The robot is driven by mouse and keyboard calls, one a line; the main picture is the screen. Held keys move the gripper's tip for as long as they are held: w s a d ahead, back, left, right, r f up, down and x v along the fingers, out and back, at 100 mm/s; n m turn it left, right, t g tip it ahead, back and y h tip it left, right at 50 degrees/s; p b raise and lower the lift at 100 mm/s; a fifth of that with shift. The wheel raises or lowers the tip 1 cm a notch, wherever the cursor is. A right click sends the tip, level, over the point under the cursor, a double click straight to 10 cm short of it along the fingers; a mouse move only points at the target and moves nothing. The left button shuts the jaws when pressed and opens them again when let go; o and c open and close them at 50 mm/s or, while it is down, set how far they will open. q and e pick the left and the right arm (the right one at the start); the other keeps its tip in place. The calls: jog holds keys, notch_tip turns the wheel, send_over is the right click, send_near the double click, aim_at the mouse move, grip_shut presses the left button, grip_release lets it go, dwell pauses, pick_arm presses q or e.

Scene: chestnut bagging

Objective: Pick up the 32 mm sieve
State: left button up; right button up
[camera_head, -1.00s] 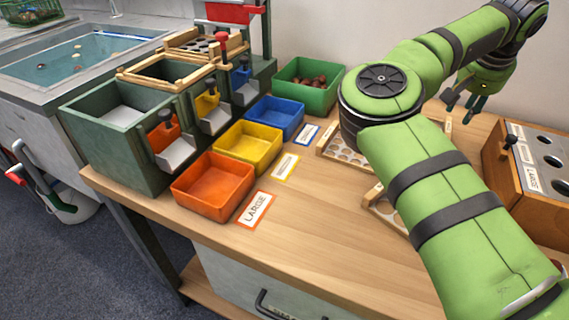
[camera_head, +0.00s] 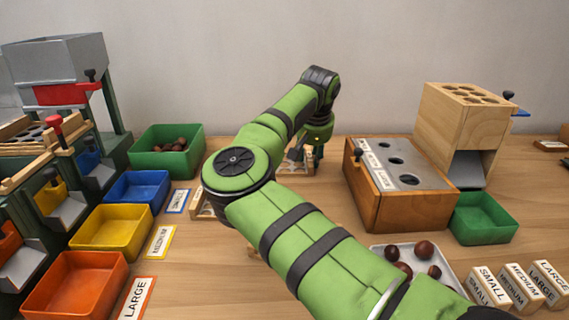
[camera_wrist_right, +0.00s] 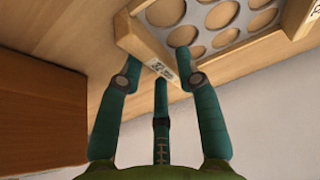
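A wooden-framed sieve with a grey plate of large round holes (camera_wrist_right: 222,22) shows at the top of the right wrist view. Its front bar (camera_wrist_right: 146,46) carries a small white label whose text seems to start with 32. My right gripper (camera_wrist_right: 158,56) is open, with green fingers on either side of this bar; I cannot tell whether they touch it. In the head view the right gripper (camera_head: 303,152) is at the back of the table, at a wooden frame (camera_head: 292,168), partly hidden by my arm. My left gripper is not in view.
Another wooden sieve (camera_head: 205,206) is partly hidden left of my arm. A wooden box with a holed metal top (camera_head: 375,205) stands close right of the gripper. Green (camera_head: 165,150), blue (camera_head: 138,190) and yellow (camera_head: 110,228) bins stand left. A chestnut tray (camera_head: 447,258) lies right.

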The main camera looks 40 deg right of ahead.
jog(key=shift+f, duration=0.1)
grip_shut()
jog(key=shift+r, duration=0.25)
